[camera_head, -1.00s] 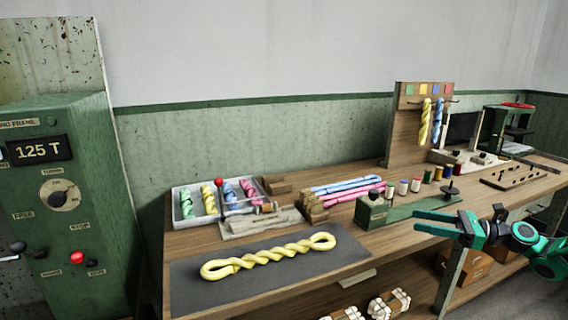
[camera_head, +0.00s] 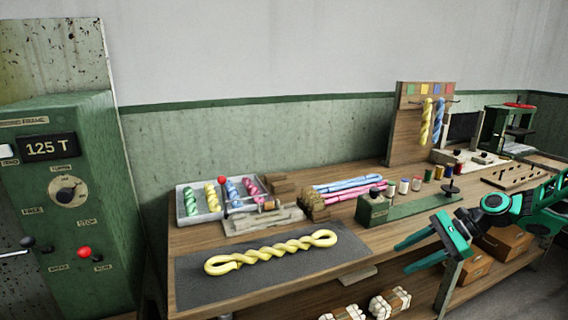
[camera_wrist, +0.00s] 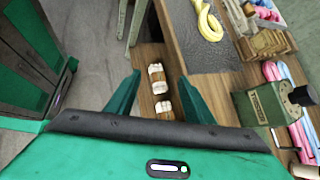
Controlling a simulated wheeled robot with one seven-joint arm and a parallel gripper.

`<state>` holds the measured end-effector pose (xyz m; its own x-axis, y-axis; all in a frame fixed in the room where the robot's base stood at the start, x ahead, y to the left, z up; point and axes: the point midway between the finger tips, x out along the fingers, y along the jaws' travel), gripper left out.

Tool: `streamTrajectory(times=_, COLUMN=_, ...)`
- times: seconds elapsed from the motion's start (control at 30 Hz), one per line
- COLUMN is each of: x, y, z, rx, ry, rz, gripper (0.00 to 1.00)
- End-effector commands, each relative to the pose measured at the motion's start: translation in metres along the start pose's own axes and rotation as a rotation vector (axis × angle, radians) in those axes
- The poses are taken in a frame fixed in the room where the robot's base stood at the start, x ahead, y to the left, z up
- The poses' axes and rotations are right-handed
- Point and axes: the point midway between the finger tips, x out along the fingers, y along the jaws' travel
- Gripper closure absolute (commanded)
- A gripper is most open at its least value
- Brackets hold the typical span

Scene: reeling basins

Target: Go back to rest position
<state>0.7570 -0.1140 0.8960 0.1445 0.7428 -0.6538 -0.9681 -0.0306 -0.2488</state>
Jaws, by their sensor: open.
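My gripper (camera_head: 416,254) is open and empty in the head view, in front of the bench's front edge at the right. Its two green fingers point to the left. In the wrist view my gripper (camera_wrist: 157,95) shows its fingers apart with nothing between them; lower-shelf bundles show beyond. A yellow twisted skein (camera_head: 270,251) lies on the dark mat (camera_head: 200,289), well left of the gripper. Part of the skein also shows in the wrist view (camera_wrist: 207,22).
The wooden bench (camera_head: 300,297) carries a tray (camera_head: 182,212) of coloured skeins, a green spool stand (camera_head: 400,212) and a peg board (camera_head: 404,150) with hanging skeins. White-ended bundles (camera_head: 390,303) and boxes (camera_head: 503,240) sit below. A green control cabinet (camera_head: 60,240) stands left.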

Motion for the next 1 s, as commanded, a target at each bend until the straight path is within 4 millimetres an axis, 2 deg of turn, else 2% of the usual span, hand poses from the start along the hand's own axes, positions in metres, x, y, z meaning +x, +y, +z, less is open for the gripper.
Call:
streamTrajectory(times=0.27, x=-0.018, y=0.056, z=0.012, rx=-0.225, ry=0.271, rz=0.178, gripper=0.52)
streamTrajectory(times=0.67, x=-0.081, y=0.148, z=0.042, rx=-0.499, ry=0.535, rz=0.404, gripper=0.52)
streamTrajectory(times=1.0, x=-0.128, y=0.242, z=0.074, rx=-0.692, ry=0.631, rz=0.547, gripper=0.52)
